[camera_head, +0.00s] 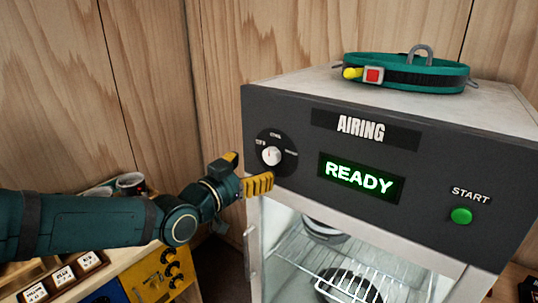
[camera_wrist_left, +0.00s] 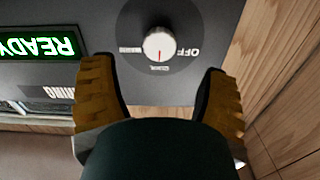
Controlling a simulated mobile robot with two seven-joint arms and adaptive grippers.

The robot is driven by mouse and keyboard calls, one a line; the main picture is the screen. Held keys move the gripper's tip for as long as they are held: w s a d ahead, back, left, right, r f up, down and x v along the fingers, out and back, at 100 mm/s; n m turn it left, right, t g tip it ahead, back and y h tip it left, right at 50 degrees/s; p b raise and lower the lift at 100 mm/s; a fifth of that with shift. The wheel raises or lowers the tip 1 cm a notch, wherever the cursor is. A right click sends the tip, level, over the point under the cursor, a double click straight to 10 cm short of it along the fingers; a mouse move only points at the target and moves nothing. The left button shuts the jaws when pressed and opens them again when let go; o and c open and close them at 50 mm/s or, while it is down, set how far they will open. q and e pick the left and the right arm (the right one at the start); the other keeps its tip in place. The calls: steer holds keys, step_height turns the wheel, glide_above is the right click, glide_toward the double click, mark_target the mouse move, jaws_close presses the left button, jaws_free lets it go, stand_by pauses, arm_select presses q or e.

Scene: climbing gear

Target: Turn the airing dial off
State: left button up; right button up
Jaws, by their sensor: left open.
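The airing dial (camera_head: 272,155) is a white knob on a dark round plate at the left of the airing cabinet's front panel. It also shows in the left wrist view (camera_wrist_left: 160,46), upside down. There, its red mark points toward the bottom label, not toward the OFF label (camera_wrist_left: 188,52) at the right. My left gripper (camera_head: 258,186) is just below the dial in the head view. Its yellow fingers are open and empty. In the left wrist view, the fingers (camera_wrist_left: 160,85) stand apart on either side below the knob. My right gripper is not in view.
The cabinet (camera_head: 384,205) has a green READY display (camera_head: 360,177) and a green START button (camera_head: 461,215). A teal harness belt (camera_head: 410,74) lies on top. Wire racks (camera_head: 345,270) show inside. A bench with a yellow knob box (camera_head: 160,275) is below my left arm.

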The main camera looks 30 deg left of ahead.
mark_target(269, 157)
arm_select(q)
steer(key=shift+w+d, duration=0.15)
steer(key=shift+w, duration=1.55)
steer(key=shift+w+d, duration=0.15)
steer(key=shift+w, duration=1.5)
steer(key=c, duration=1.2)
